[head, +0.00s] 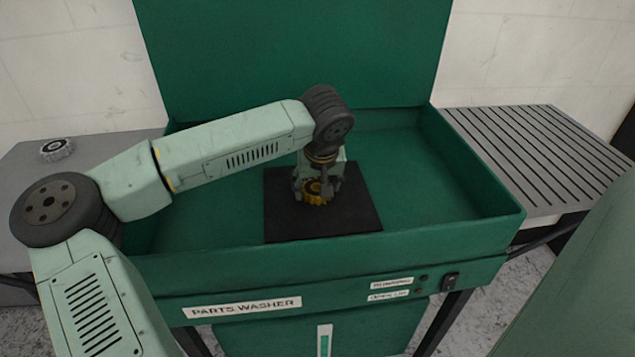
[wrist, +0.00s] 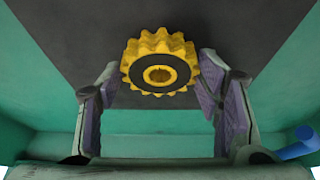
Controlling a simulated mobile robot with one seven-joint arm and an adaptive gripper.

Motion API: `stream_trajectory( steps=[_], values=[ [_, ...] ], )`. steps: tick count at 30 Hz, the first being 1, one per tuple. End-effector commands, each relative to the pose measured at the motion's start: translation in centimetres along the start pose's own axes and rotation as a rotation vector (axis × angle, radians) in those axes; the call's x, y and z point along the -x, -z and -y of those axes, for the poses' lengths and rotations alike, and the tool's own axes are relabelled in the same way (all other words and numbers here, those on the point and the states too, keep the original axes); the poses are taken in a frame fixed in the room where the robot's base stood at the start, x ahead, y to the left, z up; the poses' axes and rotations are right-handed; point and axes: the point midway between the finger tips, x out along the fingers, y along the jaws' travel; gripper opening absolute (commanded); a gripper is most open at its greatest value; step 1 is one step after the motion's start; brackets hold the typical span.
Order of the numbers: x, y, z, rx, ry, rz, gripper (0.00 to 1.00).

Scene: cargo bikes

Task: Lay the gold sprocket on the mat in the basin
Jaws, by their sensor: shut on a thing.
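The gold sprocket (head: 316,192) is toothed, with a dark ring around its centre hole. In the wrist view the sprocket (wrist: 160,68) sits between the two finger pads at their tips. My gripper (head: 319,188) points down over the black mat (head: 284,222) and is shut on the sprocket. The mat lies on the floor of the green basin (head: 440,195); the mat also shows in the wrist view (wrist: 80,40). The sprocket is over the mat's middle, at or just above its surface; I cannot tell whether it touches. My gripper hides part of the sprocket in the head view.
The basin's walls and raised green lid (head: 290,50) surround the mat. A slatted grey rack (head: 540,155) is at the right. A grey sprocket (head: 56,149) lies on the grey table at the left. The basin floor right of the mat is clear.

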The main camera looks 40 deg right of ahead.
Motion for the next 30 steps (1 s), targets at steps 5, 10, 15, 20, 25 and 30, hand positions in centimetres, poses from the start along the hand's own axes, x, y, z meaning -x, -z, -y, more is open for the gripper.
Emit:
stream_trajectory(
  steps=[5,10,15,20,25,30],
  values=[
    [-0.05,0.02,0.0,0.0,0.0,-0.002,0.16],
    [-0.23,-0.1,0.01,0.0,0.0,0.0,0.64],
    [-0.22,-0.09,0.01,0.0,0.0,0.0,0.75],
    [-0.22,-0.09,0.0,0.0,0.0,0.0,0.79],
    [-0.2,-0.08,0.0,0.0,0.0,0.0,0.79],
    [0.55,0.09,0.01,0.0,0.0,-0.002,0.79]
  ],
)
